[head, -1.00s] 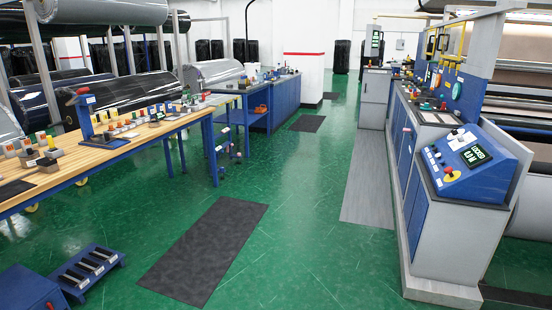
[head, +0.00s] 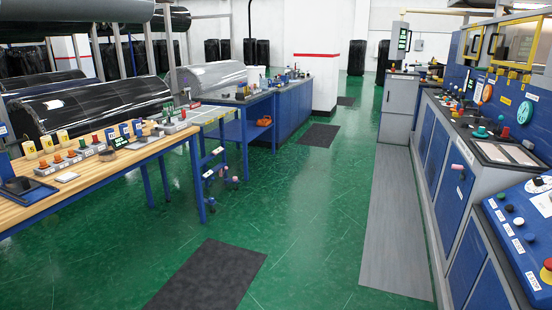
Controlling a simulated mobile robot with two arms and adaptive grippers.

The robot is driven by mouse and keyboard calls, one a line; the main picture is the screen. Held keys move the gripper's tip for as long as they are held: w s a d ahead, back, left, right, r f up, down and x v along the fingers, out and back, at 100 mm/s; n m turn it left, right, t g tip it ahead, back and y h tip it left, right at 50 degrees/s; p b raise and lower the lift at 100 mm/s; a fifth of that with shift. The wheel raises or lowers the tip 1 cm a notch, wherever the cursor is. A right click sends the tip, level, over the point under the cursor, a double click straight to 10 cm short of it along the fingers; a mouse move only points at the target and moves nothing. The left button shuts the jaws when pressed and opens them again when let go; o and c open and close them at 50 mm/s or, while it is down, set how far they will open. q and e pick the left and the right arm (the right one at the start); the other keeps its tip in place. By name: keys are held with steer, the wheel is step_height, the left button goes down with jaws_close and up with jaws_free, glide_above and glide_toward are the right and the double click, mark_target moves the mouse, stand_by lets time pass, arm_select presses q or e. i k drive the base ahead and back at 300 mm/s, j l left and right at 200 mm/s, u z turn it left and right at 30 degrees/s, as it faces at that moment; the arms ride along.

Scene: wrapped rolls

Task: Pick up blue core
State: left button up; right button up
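I cannot pick out a blue core for certain in the head view. Small dark, bluish and pinkish cylinder-like pieces (head: 209,174) show low by the near end of the blue bench, too small to tell apart. Neither of my grippers is in view.
A wooden-topped table (head: 85,178) with small control boxes stands at left. A blue bench (head: 230,97) with an orange item (head: 264,121) on its shelf stands beyond. Blue control cabinets (head: 436,165) line the right. Green floor (head: 310,215) with dark mats (head: 212,277) is open between.

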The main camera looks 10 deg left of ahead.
mark_target(136, 123)
steer(key=i+u, duration=0.1)
steer(key=i, duration=0.95)
steer(key=i+l, duration=0.25)
steer(key=i, duration=0.85)
steer(key=i+l+u, duration=0.1)
steer(key=i+u, duration=0.4)
steer(key=i+l+u, duration=0.2)
steer(key=u, duration=0.3)
steer(key=i+l+u, duration=0.7)
steer(key=l+u, duration=0.3)
steer(key=i+l+u, duration=0.25)
steer(key=l, duration=0.2)
steer(key=l+u, duration=0.25)
steer(key=l, duration=0.2)
